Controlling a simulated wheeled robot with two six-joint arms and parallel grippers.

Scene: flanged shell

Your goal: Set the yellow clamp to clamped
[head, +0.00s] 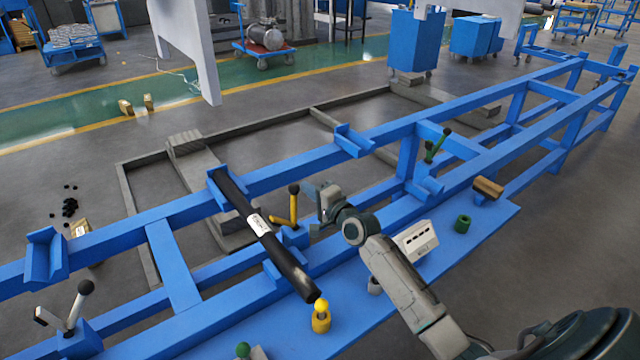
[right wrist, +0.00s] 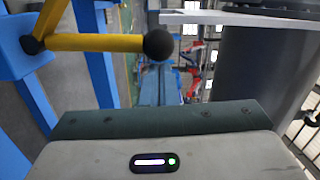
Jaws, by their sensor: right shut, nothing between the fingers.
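The yellow clamp (head: 294,208) sits on the blue frame beside the dark tube. Its yellow handle stands nearly upright and ends in a black knob. In the right wrist view the yellow handle (right wrist: 95,43) runs across the upper left, with the black knob (right wrist: 158,44) at its right end. My right gripper (head: 316,193) is just right of the handle in the head view. It is shut and empty, and a gap shows between it and the knob. My left gripper is not in view.
The dark tube (head: 240,208) with a white label lies across the blue frame (head: 330,160). A green-handled clamp (head: 437,146) and a white-handled clamp (head: 75,305) stand on the frame. On the blue shelf are a yellow part (head: 321,319), a green ring (head: 462,224) and a white labelled box (head: 416,238).

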